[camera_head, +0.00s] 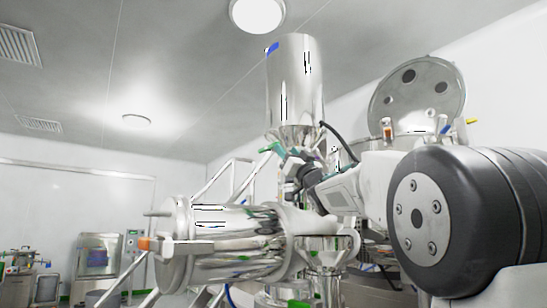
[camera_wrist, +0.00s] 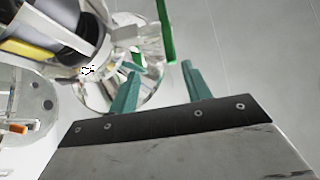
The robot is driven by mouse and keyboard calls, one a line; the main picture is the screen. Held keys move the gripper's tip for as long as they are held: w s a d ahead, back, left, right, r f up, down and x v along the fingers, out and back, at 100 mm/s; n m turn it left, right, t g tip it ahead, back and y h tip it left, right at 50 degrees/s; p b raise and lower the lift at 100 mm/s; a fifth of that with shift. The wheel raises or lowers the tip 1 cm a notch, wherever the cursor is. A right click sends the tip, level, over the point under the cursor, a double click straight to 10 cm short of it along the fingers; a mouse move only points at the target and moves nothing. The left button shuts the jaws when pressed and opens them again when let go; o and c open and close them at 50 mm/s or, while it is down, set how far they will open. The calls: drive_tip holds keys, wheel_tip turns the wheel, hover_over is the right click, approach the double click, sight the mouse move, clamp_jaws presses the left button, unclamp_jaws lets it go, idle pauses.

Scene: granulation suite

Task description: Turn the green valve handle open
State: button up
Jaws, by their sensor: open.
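The green valve handle (camera_wrist: 166,30) is a narrow bright green bar at the top of the wrist view. Its lower end lies between the tips of my gripper's two teal fingers in the picture, and I cannot tell whether they touch. My gripper (camera_wrist: 158,66) is open, with nothing held between its fingers. In the head view the gripper end is small, beneath the tall steel hopper (camera_head: 297,80). Teal and green pieces overlap there, so I cannot clearly separate handle from fingers.
A large horizontal steel vessel (camera_head: 178,265) with pipes stands at the lower middle. A round open lid (camera_head: 418,88) rises at the right behind my arm. A steel machine (camera_head: 97,257) stands at the far left. A black hose curves near the hopper's base.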

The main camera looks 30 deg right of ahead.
sight(272, 149)
drive_tip(key=w, duration=0.7)
drive_tip(key=shift+w+a+r, duration=0.25)
drive_tip(key=shift+w+r, duration=0.15)
drive_tip(key=shift+c, duration=0.2)
drive_tip(key=c, duration=0.6)
